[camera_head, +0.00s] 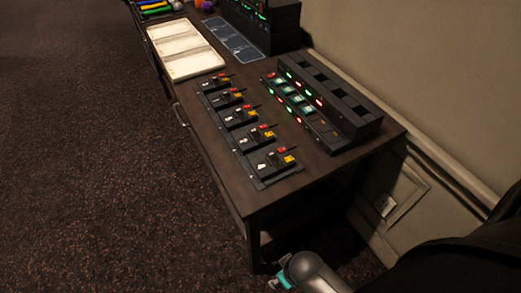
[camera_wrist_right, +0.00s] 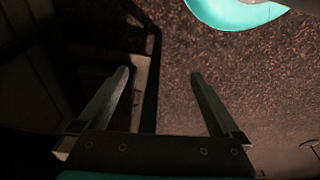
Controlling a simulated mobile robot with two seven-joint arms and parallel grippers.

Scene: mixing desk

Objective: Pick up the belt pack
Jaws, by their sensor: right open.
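Several small black belt packs stand in a row along the front of the dark desk (camera_head: 215,165), each with red and yellow parts on top. The nearest belt pack (camera_head: 277,162) sits at the near end of the black strip (camera_head: 262,184); another belt pack (camera_head: 214,81) is at the far end. Which one the task means, I cannot tell. My right gripper (camera_wrist_right: 160,76) is open and empty in the right wrist view, over the floor beside a dark furniture edge. No belt pack shows between its fingers. My left gripper is not in view.
A black charger rack (camera_head: 330,105) with green and red lights stands behind the belt packs, near the wall (camera_head: 440,70). White trays (camera_head: 187,52) and a dark printed mat (camera_head: 232,40) lie farther along the desk. The carpet (camera_head: 90,170) at left is clear.

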